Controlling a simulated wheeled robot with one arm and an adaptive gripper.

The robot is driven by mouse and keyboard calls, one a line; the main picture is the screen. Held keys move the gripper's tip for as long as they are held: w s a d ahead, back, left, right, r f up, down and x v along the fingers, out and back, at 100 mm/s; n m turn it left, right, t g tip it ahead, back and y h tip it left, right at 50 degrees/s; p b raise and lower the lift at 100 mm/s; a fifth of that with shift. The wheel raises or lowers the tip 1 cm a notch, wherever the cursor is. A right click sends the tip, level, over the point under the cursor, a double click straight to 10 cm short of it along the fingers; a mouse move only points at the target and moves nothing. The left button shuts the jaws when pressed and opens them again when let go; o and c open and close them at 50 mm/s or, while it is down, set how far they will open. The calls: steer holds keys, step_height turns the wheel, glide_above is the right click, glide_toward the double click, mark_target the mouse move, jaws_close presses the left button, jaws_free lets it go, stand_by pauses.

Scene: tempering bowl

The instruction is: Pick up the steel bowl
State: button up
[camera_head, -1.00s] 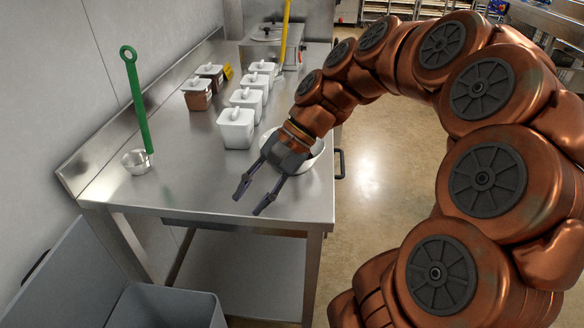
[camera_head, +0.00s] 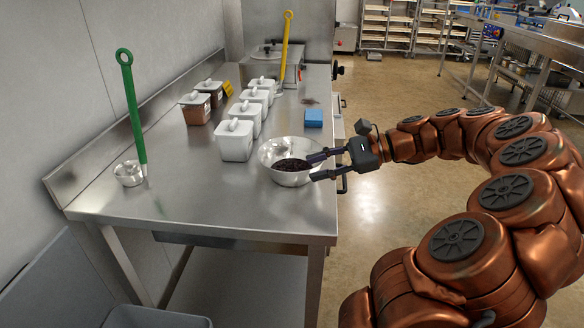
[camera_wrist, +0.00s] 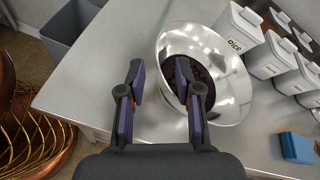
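The steel bowl (camera_head: 272,151) stands upright near the right edge of the steel table, with a dark content (camera_head: 292,165) in its bottom. My gripper (camera_head: 314,166) is at the bowl's right side, its two fingers apart and pointing left at the rim. In the wrist view the bowl (camera_wrist: 232,98) lies just ahead and to the right of the fingers. There my gripper (camera_wrist: 160,76) is open, and its right finger overlaps the near rim in the picture. I cannot tell whether a finger touches the rim.
White lidded containers (camera_head: 235,142) stand in a row close behind the bowl. A blue block (camera_head: 313,118) lies at the table's right edge. The front of the table (camera_head: 210,205) is clear.

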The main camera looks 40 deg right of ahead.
mark_target(298, 172)
steer(key=x, duration=0.5)
jaws_close()
stand_by(0.5)
